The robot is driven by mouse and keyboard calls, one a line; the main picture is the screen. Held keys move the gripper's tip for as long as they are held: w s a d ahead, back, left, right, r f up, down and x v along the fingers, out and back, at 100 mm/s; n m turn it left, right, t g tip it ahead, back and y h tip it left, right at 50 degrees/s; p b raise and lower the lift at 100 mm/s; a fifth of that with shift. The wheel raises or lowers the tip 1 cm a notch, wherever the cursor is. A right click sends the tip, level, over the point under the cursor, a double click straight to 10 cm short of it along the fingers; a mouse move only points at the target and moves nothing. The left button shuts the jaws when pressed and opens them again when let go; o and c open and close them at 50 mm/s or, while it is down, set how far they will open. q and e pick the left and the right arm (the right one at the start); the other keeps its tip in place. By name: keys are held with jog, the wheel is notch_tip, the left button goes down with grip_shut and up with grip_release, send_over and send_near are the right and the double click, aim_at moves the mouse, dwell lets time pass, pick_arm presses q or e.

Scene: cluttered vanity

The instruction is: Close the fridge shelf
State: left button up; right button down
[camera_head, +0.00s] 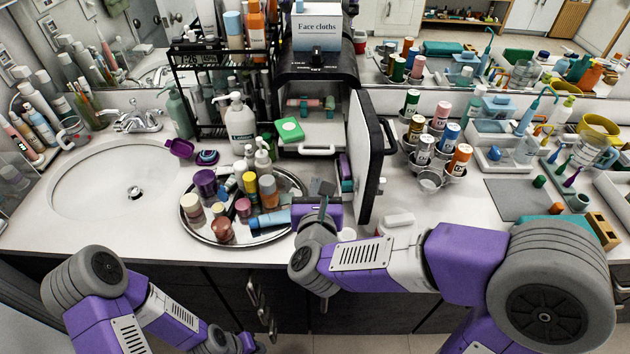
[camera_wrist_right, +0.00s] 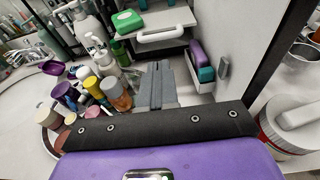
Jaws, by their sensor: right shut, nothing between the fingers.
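The small fridge (camera_head: 290,75) stands open at the back centre, its door (camera_head: 369,165) swung out toward me on the right. Inside, a white shelf with a front handle (camera_head: 308,150) sticks out of the opening; it also shows in the wrist view (camera_wrist_right: 162,36). A green box (camera_head: 289,129) rests at the shelf's left side. My right gripper (camera_head: 326,190) is shut and empty, in front of the fridge and left of the door. Its fingertips (camera_wrist_right: 159,68) point toward the shelf and appear apart from it. Only my left arm shows at lower left; its fingers are out of frame.
A round tray (camera_head: 218,241) crowded with bottles and jars stands just left of my right gripper. Purple and teal items (camera_wrist_right: 203,63) sit in the door's inner side. A can rack (camera_head: 430,178) stands farther right.

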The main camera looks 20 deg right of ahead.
aim_at(316, 154)
jog(key=x, duration=1.1)
jog(key=shift+w+b, duration=0.1)
jog(key=shift+b, duration=0.25)
